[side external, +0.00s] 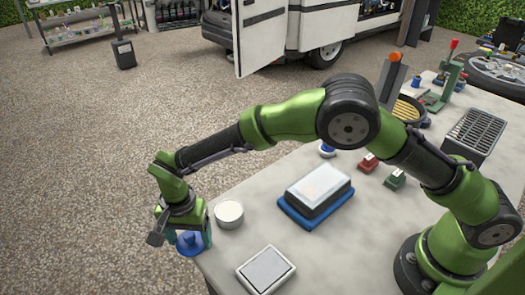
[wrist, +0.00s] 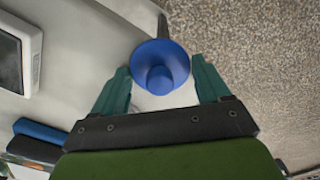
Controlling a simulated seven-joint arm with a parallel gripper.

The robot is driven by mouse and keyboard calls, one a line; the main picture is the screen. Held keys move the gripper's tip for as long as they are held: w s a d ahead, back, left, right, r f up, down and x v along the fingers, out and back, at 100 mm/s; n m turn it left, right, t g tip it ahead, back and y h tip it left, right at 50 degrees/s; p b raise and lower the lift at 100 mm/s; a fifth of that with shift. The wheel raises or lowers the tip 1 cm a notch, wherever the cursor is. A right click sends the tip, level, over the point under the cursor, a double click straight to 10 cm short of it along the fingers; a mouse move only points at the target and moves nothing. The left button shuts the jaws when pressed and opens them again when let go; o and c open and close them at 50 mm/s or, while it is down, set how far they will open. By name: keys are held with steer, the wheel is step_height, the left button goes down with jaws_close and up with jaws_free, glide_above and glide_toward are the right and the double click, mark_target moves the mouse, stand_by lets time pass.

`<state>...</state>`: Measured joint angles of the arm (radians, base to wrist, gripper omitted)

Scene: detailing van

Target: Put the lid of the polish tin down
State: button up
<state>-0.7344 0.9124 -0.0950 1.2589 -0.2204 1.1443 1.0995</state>
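The blue round lid (wrist: 142,63) with a raised knob shows between the two teal fingers of my gripper (wrist: 160,68) in the wrist view. The fingers stand at opposite sides of its rim, and my gripper appears shut on it. In the side view, my gripper (side external: 190,238) holds the lid (side external: 190,249) at the left edge of the worktable, and the lid shows beyond the edge there. The round white polish tin (side external: 229,216) stands on the table just right of my gripper. A pale patch under the lid in the wrist view is mostly hidden.
A light framed pad (side external: 266,270) lies near the front of the worktable (side external: 243,243). A white block on a blue base (side external: 290,210) stands further right. Red and green small items (side external: 368,163) lie behind it. Bare tabletop lies between tin and pad.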

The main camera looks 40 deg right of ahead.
mark_target(188, 235)
steer(key=o, duration=0.3)
steer(key=shift+o, duration=0.2)
step_height(188, 235, up, 12)
steer(key=d+r+n+t+y, duration=0.1)
steer(key=d+r, duration=0.7)
steer(key=d, duration=0.1)
steer(key=s+d+r+n+t+y, duration=0.1)
steer(key=s+d+r+t, duration=0.15)
steer(key=s+d, duration=0.4)
steer(key=s+d+r+n+t+y, duration=0.1)
steer(key=s+d+r, duration=0.3)
steer(key=d, duration=0.6)
steer(key=s+d+f+n+t+h, duration=0.1)
steer(key=s+d+f+n+t, duration=0.1)
steer(key=s+d, duration=0.2)
steer(key=s, duration=0.3)
steer(key=shift+s+d+f+t, duration=0.2)
steer(key=shift+s+d+t, duration=0.05)
steer(key=shift+d+t, duration=0.15)
